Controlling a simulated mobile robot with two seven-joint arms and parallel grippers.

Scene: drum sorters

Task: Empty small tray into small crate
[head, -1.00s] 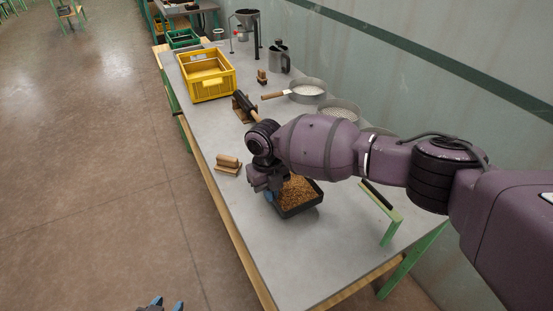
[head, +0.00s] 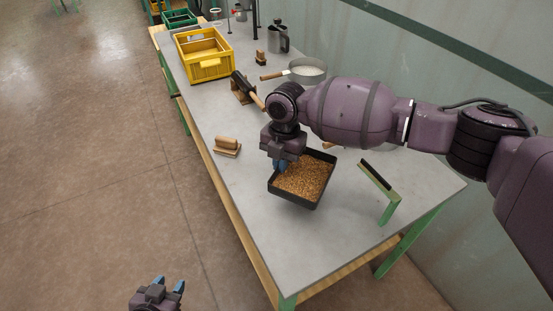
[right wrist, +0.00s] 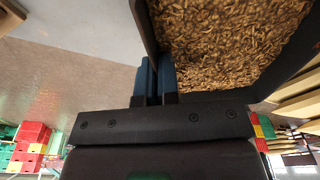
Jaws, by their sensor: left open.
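The small black tray (head: 321,158) is filled with brown grain (head: 303,176) and hangs above the near part of the grey table, slightly tilted. My right gripper (head: 281,165) is shut on the tray's left wall. In the right wrist view its blue fingers (right wrist: 155,80) are close together at the tray's wall (right wrist: 143,25), with the grain beside them. My left gripper (head: 169,284) is open and empty over the floor, left of the table. A yellow crate (head: 211,70) stands at the table's left edge, further back. A smaller green crate (head: 180,18) is at the far end.
A wooden block piece (head: 227,147) and a brush-like tool on a stand (head: 245,90) lie between tray and yellow crate. A sieve (head: 307,70) and a metal jug (head: 278,38) stand along the wall side. The table's near left is clear.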

